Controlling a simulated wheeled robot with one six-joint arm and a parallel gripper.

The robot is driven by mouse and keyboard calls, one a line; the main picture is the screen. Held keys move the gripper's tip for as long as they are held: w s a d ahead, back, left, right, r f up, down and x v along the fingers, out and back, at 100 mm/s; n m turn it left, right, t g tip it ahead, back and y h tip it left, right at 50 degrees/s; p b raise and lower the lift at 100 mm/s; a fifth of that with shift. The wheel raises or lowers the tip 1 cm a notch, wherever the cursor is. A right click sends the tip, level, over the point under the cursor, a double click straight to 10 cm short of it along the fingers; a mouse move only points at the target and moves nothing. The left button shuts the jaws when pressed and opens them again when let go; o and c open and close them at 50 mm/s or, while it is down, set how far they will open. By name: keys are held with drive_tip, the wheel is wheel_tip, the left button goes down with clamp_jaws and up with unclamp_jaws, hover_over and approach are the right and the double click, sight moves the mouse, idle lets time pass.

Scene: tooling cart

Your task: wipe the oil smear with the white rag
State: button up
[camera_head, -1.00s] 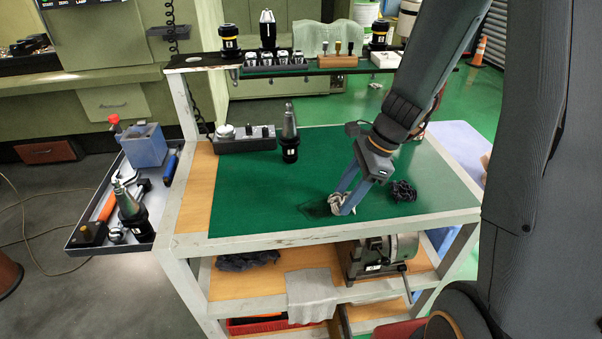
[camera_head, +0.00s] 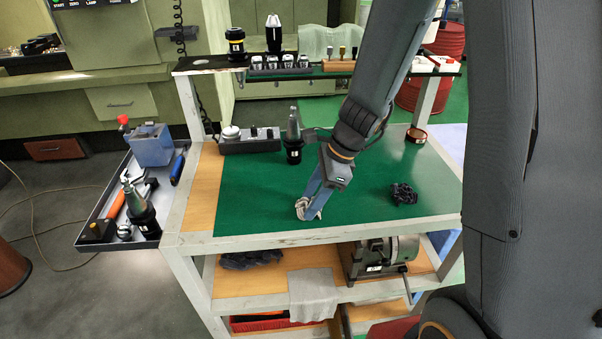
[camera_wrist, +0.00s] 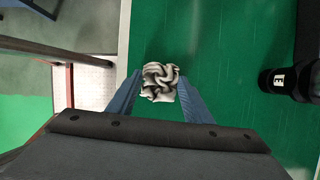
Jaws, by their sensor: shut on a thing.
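The white rag (camera_head: 303,209) is a crumpled, whitish bundle pressed against the green mat (camera_head: 255,205) near the front edge of the cart top. My gripper (camera_head: 313,203) points down with its blue fingers shut on the rag. In the wrist view, the rag (camera_wrist: 160,80) bulges out between the two fingertips of my gripper (camera_wrist: 160,88), over the green surface. I see no oil smear on the mat now; any part under the rag or fingers is hidden.
A black tool holder (camera_head: 294,150) and a grey block (camera_head: 250,143) stand behind to the left. A round tin (camera_head: 416,135) stands at the back right. The mat left of the rag is clear.

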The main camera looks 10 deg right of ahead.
drive_tip(key=shift+a, duration=0.85)
drive_tip(key=shift+a+r+p, duration=0.15)
drive_tip(key=shift+a+p, duration=0.15)
wheel_tip(320, 180, up, 3)
drive_tip(key=shift+r+p, duration=0.15)
drive_tip(key=shift+p, duration=1.1)
wheel_tip(320, 180, up, 5)
drive_tip(key=p, duration=0.4)
drive_tip(key=shift+d+p, duration=0.1)
drive_tip(key=shift+p, duration=0.3)
drive_tip(key=shift+f, duration=0.2)
